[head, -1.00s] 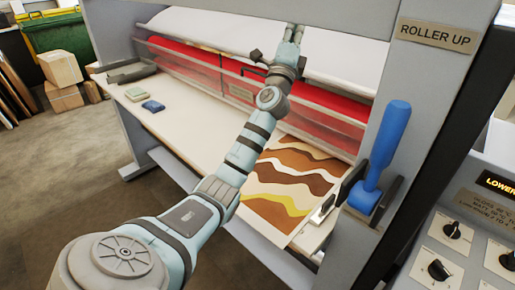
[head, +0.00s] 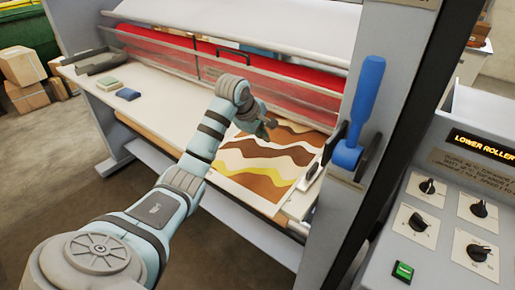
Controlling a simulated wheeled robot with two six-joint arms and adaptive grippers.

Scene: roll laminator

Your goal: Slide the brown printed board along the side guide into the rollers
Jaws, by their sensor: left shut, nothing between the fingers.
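The brown printed board (head: 268,165), with wavy brown, orange, cream and yellow bands, lies flat at the right end of the feed table (head: 160,112). Its right edge is close to the side guide (head: 314,174); I cannot tell whether they touch. Its far edge is near the red roller (head: 290,97), behind a clear guard; the exact gap is unclear. My arm hides part of the board's left edge. My right gripper is out of view.
A blue-handled lever (head: 366,100) stands on the right frame post, just right of the side guide. A control panel (head: 440,215) is at the right. Cardboard boxes (head: 25,80) stand behind at left.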

